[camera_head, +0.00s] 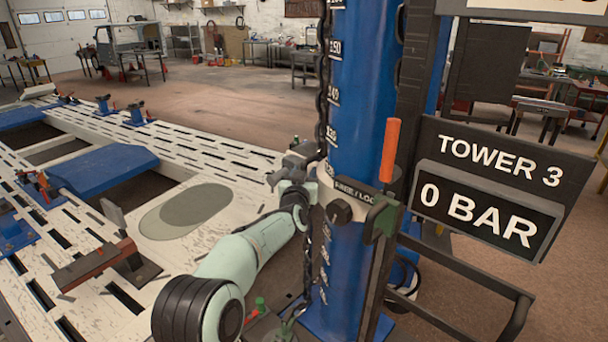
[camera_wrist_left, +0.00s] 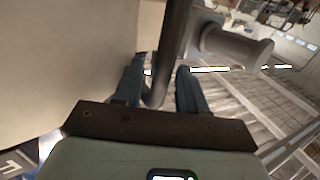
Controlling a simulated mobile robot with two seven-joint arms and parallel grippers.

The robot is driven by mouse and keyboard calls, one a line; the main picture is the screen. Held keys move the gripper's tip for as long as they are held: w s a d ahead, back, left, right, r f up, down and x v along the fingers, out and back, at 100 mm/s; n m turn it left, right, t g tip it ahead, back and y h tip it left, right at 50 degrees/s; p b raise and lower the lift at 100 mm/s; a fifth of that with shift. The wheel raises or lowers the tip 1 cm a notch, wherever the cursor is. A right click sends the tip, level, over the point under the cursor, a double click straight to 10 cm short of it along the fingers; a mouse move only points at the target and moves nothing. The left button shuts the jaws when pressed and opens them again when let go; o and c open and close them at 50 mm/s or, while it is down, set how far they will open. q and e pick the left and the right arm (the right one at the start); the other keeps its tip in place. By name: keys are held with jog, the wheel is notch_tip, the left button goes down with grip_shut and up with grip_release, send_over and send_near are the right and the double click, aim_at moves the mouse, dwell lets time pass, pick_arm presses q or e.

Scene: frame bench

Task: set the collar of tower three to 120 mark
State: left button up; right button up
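Tower three is a blue upright column (camera_head: 358,90) with white scale marks, standing right of centre in the head view. Its collar (camera_head: 350,190) has a FREE/LOCK label, a black knob (camera_head: 338,211) and an upright orange lever (camera_head: 391,150). The lowest marks above the collar are small; which mark it sits at I cannot read surely. My left gripper (camera_head: 298,168) is at the collar's left side. In the left wrist view its fingers (camera_wrist_left: 160,88) stand apart on either side of a dark bar (camera_wrist_left: 174,50), with a gap visible. My right gripper is not in view.
A sign (camera_head: 500,165) reads TOWER 3, and the display (camera_head: 485,210) below it reads 0 BAR. A slotted white bench (camera_head: 90,190) with blue clamps fills the left. A chain (camera_head: 323,80) hangs along the column. A grey round handle (camera_wrist_left: 235,45) lies beyond the fingers.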

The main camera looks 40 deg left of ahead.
pick_arm(q)
jog(key=b+v, duration=0.1)
jog(key=v, duration=1.2)
jog(key=shift+s+d, duration=0.15)
jog(key=shift+s, duration=0.05)
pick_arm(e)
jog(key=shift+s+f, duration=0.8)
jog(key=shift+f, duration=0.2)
